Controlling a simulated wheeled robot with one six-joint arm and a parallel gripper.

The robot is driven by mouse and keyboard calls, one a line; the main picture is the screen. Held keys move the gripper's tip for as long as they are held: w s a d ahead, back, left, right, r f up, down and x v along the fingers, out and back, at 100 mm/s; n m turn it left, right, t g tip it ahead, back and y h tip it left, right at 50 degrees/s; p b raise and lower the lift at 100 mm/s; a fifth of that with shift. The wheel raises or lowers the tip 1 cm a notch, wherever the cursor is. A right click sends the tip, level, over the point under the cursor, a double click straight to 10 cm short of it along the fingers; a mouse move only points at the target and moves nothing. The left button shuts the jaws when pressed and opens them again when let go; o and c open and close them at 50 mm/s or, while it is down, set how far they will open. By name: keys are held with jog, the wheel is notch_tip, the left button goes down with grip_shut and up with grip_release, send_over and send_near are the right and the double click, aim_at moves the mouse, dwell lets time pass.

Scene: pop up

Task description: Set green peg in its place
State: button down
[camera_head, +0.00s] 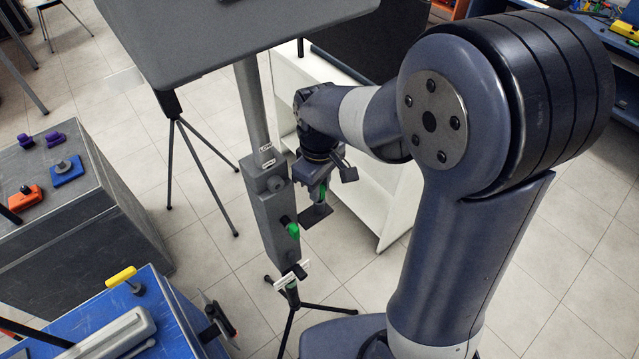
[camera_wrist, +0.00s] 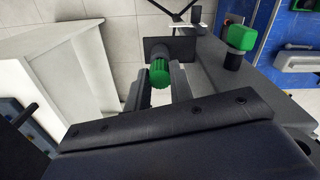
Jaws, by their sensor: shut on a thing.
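My gripper (camera_head: 319,196) is shut on a green peg (camera_wrist: 159,73), seen between the two fingers in the wrist view. In the head view only a sliver of this green peg (camera_head: 323,191) shows between the fingers. A dark square plate (camera_wrist: 181,47) lies just beyond the peg in the wrist view; I cannot tell whether it is joined to the peg. A second green knob (camera_head: 292,230) on a black stem sticks out of the grey post block (camera_head: 266,214), left of and below my gripper; it also shows in the wrist view (camera_wrist: 241,37).
A white shelf unit (camera_head: 384,199) stands behind and right of my gripper. A grey cabinet (camera_head: 74,220) with purple, blue and orange parts is at left. A blue bench (camera_head: 172,325) with a yellow-handled part is at lower left. Tripod legs (camera_head: 205,180) stand on the tiled floor.

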jog(key=c, duration=1.2)
grip_release()
jog(key=shift+o, duration=0.2)
notch_tip(320, 180, up, 11)
jog(key=shift+b, duration=0.35)
jog(key=shift+f, duration=0.15)
notch_tip(320, 180, down, 11)
jog(key=shift+r+p, duration=0.1)
jog(key=shift+p, duration=0.35)
jog(key=shift+r+p, duration=0.35)
jog(key=shift+r, duration=0.2)
